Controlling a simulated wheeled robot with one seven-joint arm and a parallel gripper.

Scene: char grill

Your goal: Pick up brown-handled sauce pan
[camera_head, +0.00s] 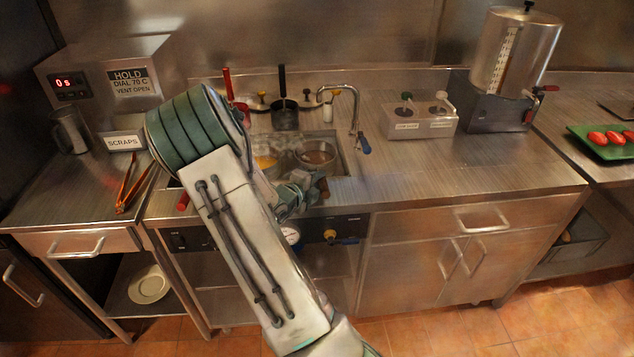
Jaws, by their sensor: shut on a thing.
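The brown-handled sauce pan (315,152) is a round metal pan with brown contents. It sits in the right part of the steaming well in the counter, and its short brown handle points toward the front edge. My gripper (318,187) is at that handle, over the counter's front edge, and is shut on it. The fingertips are small and partly hidden by the wrist. The pan looks level; I cannot tell whether it is clear of the well.
A pan with yellow contents (265,162) is beside it, partly behind my arm. A black-handled pan (285,117) is behind. The counter right of the well is mostly clear.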

